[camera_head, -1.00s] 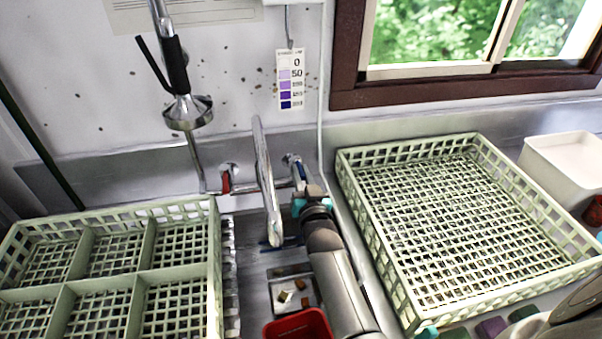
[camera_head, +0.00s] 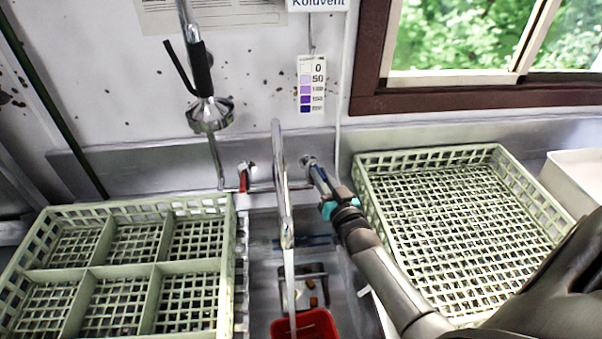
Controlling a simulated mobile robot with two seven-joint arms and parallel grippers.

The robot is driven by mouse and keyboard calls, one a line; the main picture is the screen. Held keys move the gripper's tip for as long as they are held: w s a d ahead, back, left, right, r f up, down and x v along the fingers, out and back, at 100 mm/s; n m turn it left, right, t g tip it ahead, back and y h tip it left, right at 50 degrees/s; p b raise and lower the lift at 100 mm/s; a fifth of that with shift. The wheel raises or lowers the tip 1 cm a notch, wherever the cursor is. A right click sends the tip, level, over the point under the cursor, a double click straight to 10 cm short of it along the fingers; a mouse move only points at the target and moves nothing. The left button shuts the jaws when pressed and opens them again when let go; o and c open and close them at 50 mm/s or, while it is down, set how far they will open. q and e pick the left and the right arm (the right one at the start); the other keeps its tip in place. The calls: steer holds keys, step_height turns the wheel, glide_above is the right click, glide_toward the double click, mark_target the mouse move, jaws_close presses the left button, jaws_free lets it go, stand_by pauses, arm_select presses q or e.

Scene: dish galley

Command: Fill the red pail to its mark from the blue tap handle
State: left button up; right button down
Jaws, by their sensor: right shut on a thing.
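The red pail (camera_head: 305,325) sits low in the sink at the bottom edge, cut off by the frame; its mark is not visible. The chrome spout (camera_head: 282,185) points down above it, and a thin stream of water (camera_head: 291,285) falls from its tip into the pail. The blue tap handle (camera_head: 318,174) is on the wall right of the spout, partly hidden by my gripper. My right gripper (camera_head: 331,194) is shut on the blue handle, its arm reaching in from the lower right. My left gripper is not in view.
The red tap handle (camera_head: 243,178) is left of the spout. A spray head (camera_head: 210,114) hangs above it. A divided green rack (camera_head: 150,267) stands left of the sink, an open green rack (camera_head: 365,183) right. A white bin (camera_head: 577,178) is far right.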

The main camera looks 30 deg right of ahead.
steer(key=shift+d+r+n+y, duration=0.15)
steer(key=shift+n+y, duration=0.15)
steer(key=shift+y, duration=0.3)
steer(key=c, duration=0.8)
jaws_free()
steer(key=shift+c, duration=0.2)
steer(key=shift+s, duration=0.1)
steer(key=s+a, duration=0.2)
steer(key=s, duration=0.9)
steer(key=shift+s+p, duration=0.3)
steer(key=shift+s, duration=0.05)
steer(key=shift+c, duration=0.2)
